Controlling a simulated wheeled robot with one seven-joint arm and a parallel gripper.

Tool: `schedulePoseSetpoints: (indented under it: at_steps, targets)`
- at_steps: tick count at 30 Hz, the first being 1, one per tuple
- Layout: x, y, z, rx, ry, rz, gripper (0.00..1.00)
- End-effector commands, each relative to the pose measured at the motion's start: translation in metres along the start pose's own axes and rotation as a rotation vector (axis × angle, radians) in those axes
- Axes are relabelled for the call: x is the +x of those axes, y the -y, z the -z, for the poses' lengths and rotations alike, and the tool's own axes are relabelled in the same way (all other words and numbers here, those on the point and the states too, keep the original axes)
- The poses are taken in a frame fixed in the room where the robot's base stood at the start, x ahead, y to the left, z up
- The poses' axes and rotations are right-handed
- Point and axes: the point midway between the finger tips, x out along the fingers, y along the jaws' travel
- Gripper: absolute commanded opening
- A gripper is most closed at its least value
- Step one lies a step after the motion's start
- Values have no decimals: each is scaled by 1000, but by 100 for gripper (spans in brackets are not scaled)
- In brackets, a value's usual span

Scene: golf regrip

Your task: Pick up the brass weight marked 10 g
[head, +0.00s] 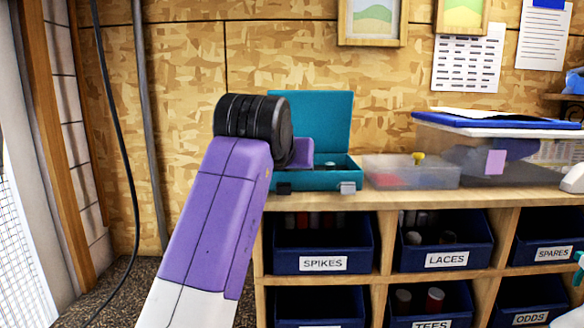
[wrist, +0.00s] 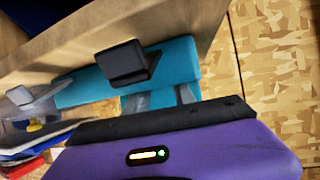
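No weight marked 10 g can be made out in either view. An open teal case (head: 315,172) stands on the shelf top with its lid raised; a small pale item shows inside, too small to identify. The case also shows in the wrist view (wrist: 85,90), close by. My gripper (head: 300,152) is at the left part of the case, mostly hidden behind my arm's black joint. I cannot see anything held.
A clear bin (head: 410,172) with a small yellow item (head: 418,157) stands right of the case. A larger clear box (head: 480,155) with papers on its lid is farther right. Labelled blue bins (head: 322,262) fill the shelves below. The wooden wall (head: 200,60) is close behind.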

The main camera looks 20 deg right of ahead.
Motion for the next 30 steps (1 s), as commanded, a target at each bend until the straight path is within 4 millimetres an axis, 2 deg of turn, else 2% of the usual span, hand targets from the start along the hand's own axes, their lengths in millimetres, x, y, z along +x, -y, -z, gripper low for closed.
schedulePoseSetpoints:
  at_steps: [4,8,9,22,26,30]
  targets:
    - [0,0,0,0,0,0,29]
    - [0,0,0,0,0,0,3]
    - [0,0,0,0,0,0,0]
    - [-2,0,4,1,0,0,0]
    - [-6,0,13,2,0,0,0]
    - [-16,-1,33,3,-1,0,0]
